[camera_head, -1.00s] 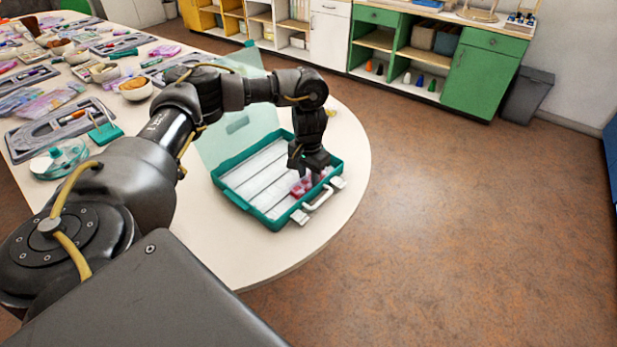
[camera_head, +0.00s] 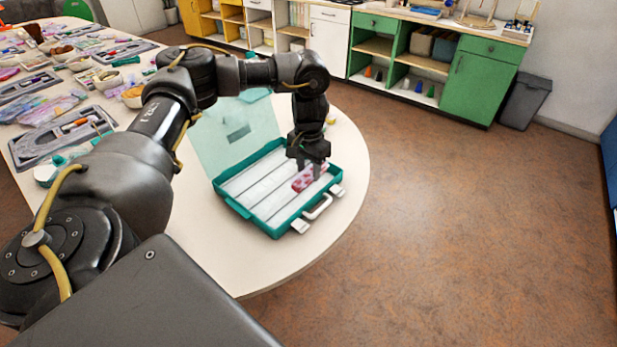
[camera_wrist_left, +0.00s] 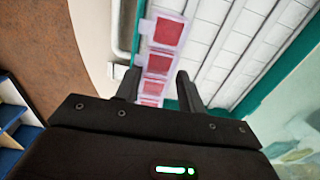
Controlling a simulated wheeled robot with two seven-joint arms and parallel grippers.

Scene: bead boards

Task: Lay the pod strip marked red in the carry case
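The open teal carry case (camera_head: 241,209) lies on the white table, with long white compartments inside and its clear lid (camera_head: 237,132) raised. A pod strip (camera_head: 303,181) with red pods lies in the compartment beside the handle, towards the right end. It also shows in the left wrist view (camera_wrist_left: 166,33), with several red pods in clear cups. My left gripper (camera_head: 309,170) is just above the strip, pointing down. In the left wrist view its two fingers (camera_wrist_left: 158,78) stand apart on either side of the strip. The strip's near end is partly hidden. My right gripper is out of view.
The table's left side holds grey trays (camera_head: 60,138), bowls (camera_head: 131,97) and bagged items. The table's rounded edge (camera_head: 352,200) is close to the case's handle (camera_head: 318,207). Open floor lies to the right. Cabinets and a grey bin (camera_head: 526,101) stand at the back.

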